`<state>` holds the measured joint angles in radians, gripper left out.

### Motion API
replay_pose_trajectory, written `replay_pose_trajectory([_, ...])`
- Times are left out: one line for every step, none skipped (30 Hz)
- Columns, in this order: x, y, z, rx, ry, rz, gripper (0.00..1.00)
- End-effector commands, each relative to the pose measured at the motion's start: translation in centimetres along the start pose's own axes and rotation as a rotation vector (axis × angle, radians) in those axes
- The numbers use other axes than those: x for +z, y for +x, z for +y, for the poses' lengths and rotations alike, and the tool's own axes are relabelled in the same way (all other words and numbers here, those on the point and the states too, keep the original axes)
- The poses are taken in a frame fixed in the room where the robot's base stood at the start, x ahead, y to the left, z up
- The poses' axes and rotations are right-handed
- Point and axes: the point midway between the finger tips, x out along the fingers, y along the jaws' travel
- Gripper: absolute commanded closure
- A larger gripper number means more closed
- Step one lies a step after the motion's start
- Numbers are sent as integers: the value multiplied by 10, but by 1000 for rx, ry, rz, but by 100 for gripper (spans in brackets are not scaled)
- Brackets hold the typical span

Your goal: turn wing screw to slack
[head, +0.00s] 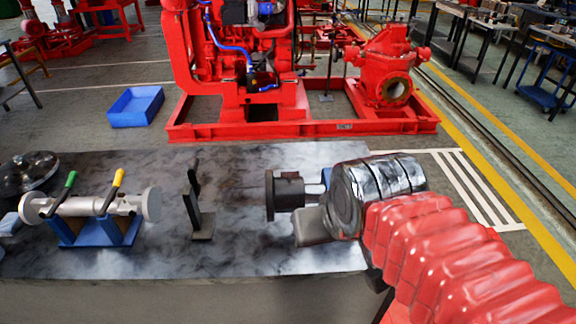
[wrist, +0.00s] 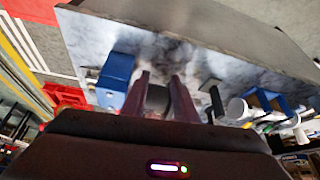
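I cannot make out the wing screw for sure in either view. In the wrist view, the two dark fingers of my gripper (wrist: 160,83) stand apart over the marbled bench top. A dull grey part (wrist: 157,97) shows between them; I cannot tell whether they touch it. A blue block (wrist: 117,75) is left of the fingers, and a black bracket (wrist: 213,98) is to the right. In the head view, a dark cylinder with a round end plate (head: 285,192) is at the left end of my wrist. My wrist hides much of that spot, including most of a blue piece (head: 327,178).
The black L-shaped bracket (head: 200,205) stands mid-bench. A metal pipe piece (head: 90,206) with green and yellow levers sits on a blue stand (head: 95,232) at left. The bench top (head: 245,258) between bracket and wrist is clear. A red pumpset (head: 300,127) stands behind.

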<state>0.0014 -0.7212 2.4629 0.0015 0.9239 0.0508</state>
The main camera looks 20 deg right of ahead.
Motion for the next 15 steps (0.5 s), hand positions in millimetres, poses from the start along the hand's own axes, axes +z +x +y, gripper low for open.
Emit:
replay_pose_trajectory([-8, -2, 3, 2, 34, -9, 73])
replay_pose_trajectory([-12, -4, 3, 3, 59, -16, 73])
replay_pose_trajectory([-18, -6, 3, 4, 95, -27, 73])
replay_pose_trajectory([-24, -8, 2, 6, 125, -35, 73])
replay_pose_trajectory([-30, -10, 2, 8, 158, -45, 73])
replay_pose_trajectory([-38, -12, 2, 11, 204, -58, 73])
replay_pose_trajectory([-44, -14, 1, 14, 241, -69, 73])
replay_pose_trajectory([-51, -16, 1, 17, 278, -78, 73])
replay_pose_trajectory([-60, -18, 1, 22, 328, -93, 73])
replay_pose_trajectory([-66, -20, 0, 26, 365, -102, 73])
replay_pose_trajectory([-73, -21, 0, 31, 402, -112, 73])
replay_pose_trajectory([-81, -23, 0, 38, 451, -125, 73])
replay_pose_trajectory([-88, -24, -1, 43, 488, -135, 73])
replay_pose_trajectory([-94, -24, -1, 49, 525, -145, 73])
replay_pose_trajectory([-102, -25, -2, 58, 574, -158, 73])
